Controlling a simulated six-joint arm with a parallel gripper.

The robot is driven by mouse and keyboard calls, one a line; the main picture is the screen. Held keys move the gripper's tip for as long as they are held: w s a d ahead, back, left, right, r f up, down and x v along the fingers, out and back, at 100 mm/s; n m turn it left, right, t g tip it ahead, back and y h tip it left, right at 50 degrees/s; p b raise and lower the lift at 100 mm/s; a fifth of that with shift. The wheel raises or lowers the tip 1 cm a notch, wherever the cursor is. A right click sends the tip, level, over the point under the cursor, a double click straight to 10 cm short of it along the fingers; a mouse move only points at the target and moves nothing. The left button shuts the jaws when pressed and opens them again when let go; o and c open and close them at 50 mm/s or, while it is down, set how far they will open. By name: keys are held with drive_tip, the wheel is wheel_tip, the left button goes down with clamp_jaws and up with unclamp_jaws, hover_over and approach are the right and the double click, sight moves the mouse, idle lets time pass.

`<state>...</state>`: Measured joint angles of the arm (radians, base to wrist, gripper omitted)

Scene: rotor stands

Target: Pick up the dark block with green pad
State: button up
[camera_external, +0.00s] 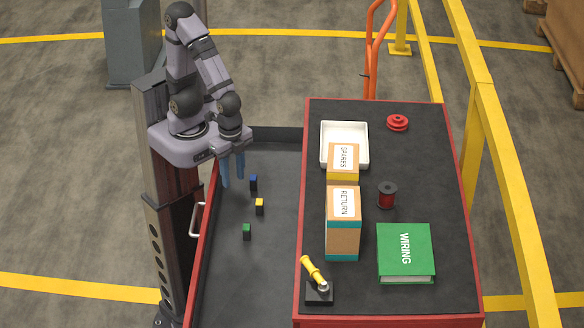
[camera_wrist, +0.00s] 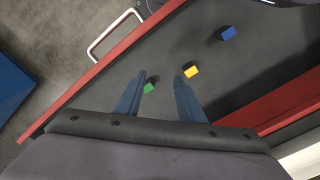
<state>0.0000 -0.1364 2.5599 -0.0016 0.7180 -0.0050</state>
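The dark block with green pad (camera_external: 247,231) stands on the dark lower surface, nearest the front of the three blocks there. In the wrist view its green top (camera_wrist: 149,88) shows beside the tip of the left finger, and its dark sides are hard to make out. My gripper (camera_external: 232,172) has blue fingers set apart, with nothing between them. It hangs above the lower surface, behind and left of the blocks. The fingers also show in the wrist view (camera_wrist: 162,80), spread open and pointing toward the blocks.
A yellow-topped block (camera_external: 259,206) and a blue-topped block (camera_external: 253,184) stand behind the green one. A red rim with a white handle (camera_external: 197,219) edges the left. At right a raised red-sided bench (camera_external: 395,292) carries boxes, a white tray and a green book.

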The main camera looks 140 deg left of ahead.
drive_tip(key=shift+o, duration=0.5)
drive_tip(key=s+d+f+n+g+h, duration=0.1)
drive_tip(key=d+n+h, duration=0.1)
drive_tip(key=n, duration=0.1)
drive_tip(key=s+d+f+n+h, duration=0.1)
drive_tip(key=s+d+n+h, duration=0.1)
drive_tip(key=d+n+h, duration=0.1)
drive_tip(key=s+d+f+n+g+h, duration=0.1)
drive_tip(key=s+d+f+n+h, duration=0.1)
drive_tip(key=n, duration=0.1)
drive_tip(key=shift+d+n+g+h, duration=0.15)
drive_tip(key=shift+n+g+h, duration=0.15)
drive_tip(key=shift+h, duration=0.1)
drive_tip(key=shift+w+d+n+t+h, duration=0.5)
drive_tip(key=shift+w+d+n+h, duration=0.25)
drive_tip(key=shift+n, duration=0.45)
drive_tip(key=w+a+n+t+h, duration=0.1)
drive_tip(key=w+n+t+h, duration=0.2)
drive_tip(key=w+n+t, duration=0.5)
drive_tip(key=n+t+y, duration=0.3)
drive_tip(key=n, duration=0.4)
hover_over(247, 227)
wheel_tip(247, 227, down, 3)
drive_tip(key=shift+s+f, duration=0.1)
drive_tip(key=shift+f, duration=0.05)
drive_tip(key=shift+d+f+b, duration=0.1)
drive_tip(key=shift+f+b, duration=0.85)
drive_tip(key=shift+f, duration=0.55)
drive_tip(key=shift+f+p, duration=0.5)
drive_tip(key=shift+f, duration=1.25)
